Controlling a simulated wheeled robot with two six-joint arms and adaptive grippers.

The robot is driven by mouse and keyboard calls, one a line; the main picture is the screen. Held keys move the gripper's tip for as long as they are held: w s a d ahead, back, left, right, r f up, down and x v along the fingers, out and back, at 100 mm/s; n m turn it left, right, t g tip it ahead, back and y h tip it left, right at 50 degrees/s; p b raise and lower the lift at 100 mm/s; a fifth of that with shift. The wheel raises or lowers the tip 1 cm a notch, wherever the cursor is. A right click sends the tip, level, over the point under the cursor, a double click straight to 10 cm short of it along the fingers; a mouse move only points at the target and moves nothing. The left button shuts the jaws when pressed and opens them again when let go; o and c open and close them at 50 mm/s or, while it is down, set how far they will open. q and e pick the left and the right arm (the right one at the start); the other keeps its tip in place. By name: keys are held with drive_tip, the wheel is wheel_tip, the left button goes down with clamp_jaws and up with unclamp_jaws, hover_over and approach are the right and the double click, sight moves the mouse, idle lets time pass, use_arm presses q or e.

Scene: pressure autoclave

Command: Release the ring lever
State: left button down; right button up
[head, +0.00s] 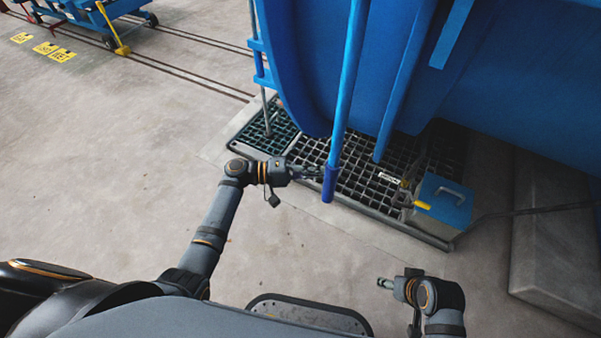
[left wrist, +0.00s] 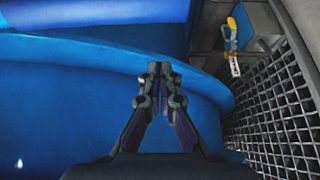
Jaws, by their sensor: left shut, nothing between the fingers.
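The ring lever (head: 346,90) is a long blue bar that hangs down in front of the blue vessel, with a darker blue grip (head: 330,184) at its lower end. My left gripper (head: 314,173) is just left of this grip in the head view. I cannot tell whether they touch. In the left wrist view my left gripper (left wrist: 160,72) has its fingertips together with nothing between them. I cannot make out the lever's grip in that view. My right gripper (head: 384,283) is low at the right, well apart from the lever, too small to read.
The blue vessel (head: 510,90) fills the upper right. A black grating (head: 360,180) lies below it, with a blue-topped box (head: 444,200) at its right end. A concrete block (head: 545,240) stands at the right. The floor to the left is clear, with a blue cart (head: 85,12) far back.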

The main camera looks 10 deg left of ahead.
use_arm(q)
drive_tip(key=shift+s+d, duration=0.25)
drive_tip(key=shift+s, duration=0.7)
drive_tip(key=shift+s+d, duration=0.25)
drive_tip(key=shift+s, duration=0.65)
